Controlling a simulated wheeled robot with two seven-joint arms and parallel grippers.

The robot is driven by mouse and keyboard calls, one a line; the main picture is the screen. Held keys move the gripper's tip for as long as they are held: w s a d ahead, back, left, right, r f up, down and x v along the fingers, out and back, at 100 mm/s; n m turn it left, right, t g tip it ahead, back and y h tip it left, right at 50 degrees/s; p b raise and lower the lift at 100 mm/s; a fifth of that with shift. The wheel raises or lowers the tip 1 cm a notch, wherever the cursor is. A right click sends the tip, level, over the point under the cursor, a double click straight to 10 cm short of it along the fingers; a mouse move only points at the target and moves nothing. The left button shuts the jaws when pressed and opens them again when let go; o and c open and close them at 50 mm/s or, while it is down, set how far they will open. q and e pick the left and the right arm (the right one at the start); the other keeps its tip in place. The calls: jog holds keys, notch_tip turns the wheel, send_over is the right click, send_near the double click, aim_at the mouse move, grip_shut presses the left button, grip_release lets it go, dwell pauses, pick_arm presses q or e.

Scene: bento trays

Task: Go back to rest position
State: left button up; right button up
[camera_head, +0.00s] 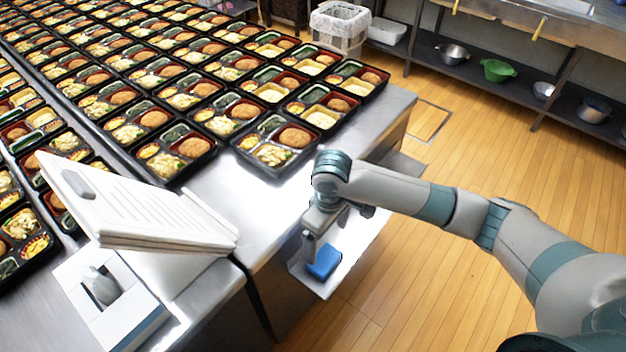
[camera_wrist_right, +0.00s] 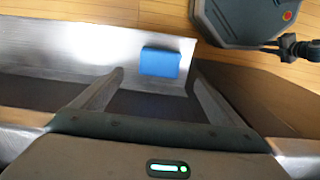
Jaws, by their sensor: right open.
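My right gripper (camera_head: 312,245) hangs down over a metal side shelf at the table's edge. It is open, and its two fingers show apart and empty in the right wrist view (camera_wrist_right: 155,85). A blue block (camera_head: 323,262) lies on the shelf close to the gripper in the head view. In the right wrist view the blue block (camera_wrist_right: 160,62) lies beyond the fingertips, not between them. My left arm and gripper are not in view.
Rows of filled bento trays (camera_head: 262,158) cover the metal table (camera_head: 225,185). A white stand with a slatted panel (camera_head: 130,205) is at the left front. The side shelf (camera_wrist_right: 95,45) is mostly bare. Wooden floor (camera_head: 470,120) lies open to the right; a rack with bowls stands behind.

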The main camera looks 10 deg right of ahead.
jog(key=s+a+f+t+y, duration=0.2)
jog(key=s+a+f+y, duration=0.15)
jog(key=s+a, duration=0.45)
jog(key=s+d+f+m+t+h, duration=0.1)
jog(key=s+d+m+t+h, duration=0.35)
jog(key=s+d, duration=1.15)
notch_tip(320, 180, down, 24)
jog(key=s+g+y+p, duration=0.1)
jog(key=g+p, duration=0.3)
pick_arm(q)
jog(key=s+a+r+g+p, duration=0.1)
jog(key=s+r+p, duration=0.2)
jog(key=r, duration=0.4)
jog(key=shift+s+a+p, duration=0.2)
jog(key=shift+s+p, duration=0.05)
jog(key=shift+p, duration=0.15)
pick_arm(e)
jog(key=s+d+f+g, duration=0.1)
jog(key=s+d+f, duration=0.2)
jog(key=s+f, duration=1.1)
jog(key=s, duration=0.4)
jog(key=shift+s+f+m, duration=0.2)
jog(key=shift+s+m, duration=0.05)
jog(key=shift+m, duration=0.1)
